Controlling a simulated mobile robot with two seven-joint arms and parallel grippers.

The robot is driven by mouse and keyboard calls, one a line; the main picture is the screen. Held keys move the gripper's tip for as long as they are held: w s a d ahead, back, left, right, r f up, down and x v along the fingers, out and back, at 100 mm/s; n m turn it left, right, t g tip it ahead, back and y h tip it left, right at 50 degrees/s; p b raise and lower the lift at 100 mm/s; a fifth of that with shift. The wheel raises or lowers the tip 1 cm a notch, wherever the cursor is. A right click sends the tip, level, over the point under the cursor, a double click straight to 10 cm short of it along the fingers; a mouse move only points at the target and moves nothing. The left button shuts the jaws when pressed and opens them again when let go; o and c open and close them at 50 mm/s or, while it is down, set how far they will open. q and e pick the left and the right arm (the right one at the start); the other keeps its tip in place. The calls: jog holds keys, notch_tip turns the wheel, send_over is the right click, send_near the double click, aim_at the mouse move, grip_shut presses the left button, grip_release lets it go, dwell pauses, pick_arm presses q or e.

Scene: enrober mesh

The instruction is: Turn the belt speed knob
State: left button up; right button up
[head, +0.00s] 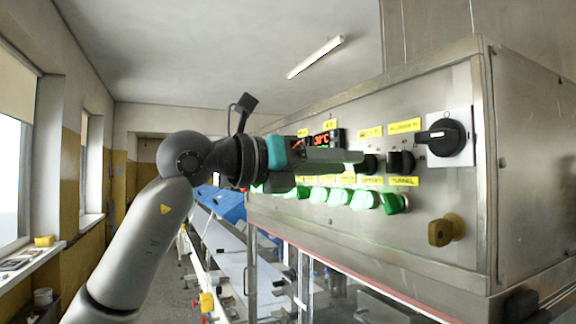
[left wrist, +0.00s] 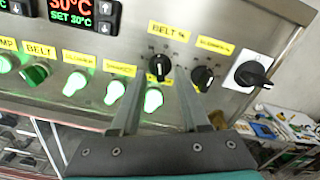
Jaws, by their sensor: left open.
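The belt speed knob (left wrist: 159,67) is a black round knob under the yellow "BELT %" label (left wrist: 168,33) on the steel panel. In the left wrist view it sits between the two fingers of my left gripper (left wrist: 160,76), which are spread apart. Whether the fingers touch it I cannot tell. In the head view the knob (head: 369,163) shows just past the fingertips, and my left gripper (head: 358,158) comes in from the left, pointing at the panel. The fingers hide part of the panel there. My right gripper is out of view.
A second black knob (left wrist: 203,77) is close to the right, and a large rotary switch (head: 446,137) is beyond it. Lit green buttons (head: 363,200) line the panel below the fingers. A red temperature display (left wrist: 73,10) is at the left. A conveyor (head: 222,240) runs below.

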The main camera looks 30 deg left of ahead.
pick_arm(q)
jog(key=b+v, duration=0.3)
jog(key=v, duration=1)
jog(key=shift+s, duration=0.15)
jog(key=shift+a, duration=0.1)
